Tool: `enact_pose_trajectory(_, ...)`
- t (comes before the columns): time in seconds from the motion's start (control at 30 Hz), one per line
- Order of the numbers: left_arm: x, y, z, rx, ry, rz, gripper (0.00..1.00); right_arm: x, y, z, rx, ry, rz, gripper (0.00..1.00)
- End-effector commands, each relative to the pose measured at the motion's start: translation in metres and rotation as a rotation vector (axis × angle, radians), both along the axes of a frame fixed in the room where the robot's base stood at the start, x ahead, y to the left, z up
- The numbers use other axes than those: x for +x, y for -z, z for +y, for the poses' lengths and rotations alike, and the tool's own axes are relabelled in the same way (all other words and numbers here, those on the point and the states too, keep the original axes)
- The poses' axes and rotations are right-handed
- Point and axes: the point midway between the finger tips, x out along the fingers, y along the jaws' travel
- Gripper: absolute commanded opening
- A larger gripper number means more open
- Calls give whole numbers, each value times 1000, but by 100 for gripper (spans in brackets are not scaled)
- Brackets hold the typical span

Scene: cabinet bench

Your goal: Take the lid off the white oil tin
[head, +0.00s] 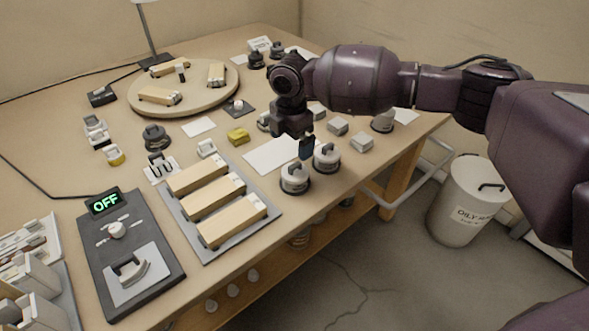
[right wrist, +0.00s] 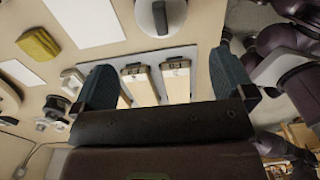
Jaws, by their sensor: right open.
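I cannot tell which is the oil tin. Both lids appear seated. My right gripper (head: 305,148) points down just above and behind them, partly in front of the white sheet. In the right wrist view, its fingers (right wrist: 165,82) are wide apart with nothing held. A round white lid with a dark handle (right wrist: 172,22) shows at the top of that view, beyond the fingers. My left gripper is out of view.
A grey tray (head: 191,237) with wooden blocks lies left of the tins. A white sheet (head: 262,158) lies behind them. Small grey boxes (head: 362,142) stand to the right. A white bin (head: 465,205) marked "OILY" stands on the floor. A black device (head: 150,265) reads OFF.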

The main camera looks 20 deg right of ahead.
Motion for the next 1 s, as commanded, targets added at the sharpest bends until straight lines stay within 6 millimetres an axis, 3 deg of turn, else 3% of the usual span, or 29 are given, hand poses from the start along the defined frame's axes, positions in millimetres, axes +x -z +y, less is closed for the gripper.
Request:
enact_pose_trajectory(0.1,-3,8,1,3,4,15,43,-1,24,0,0,1,6,100)
enact_pose_trajectory(0.43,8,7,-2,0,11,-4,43,-1,46,-2,-1,1,2,100)
enact_pose_trajectory(0.7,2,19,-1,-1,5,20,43,-2,84,-6,-1,2,5,100)
enact_pose_trajectory(1.0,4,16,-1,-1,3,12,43,-1,87,-6,1,2,-2,100)
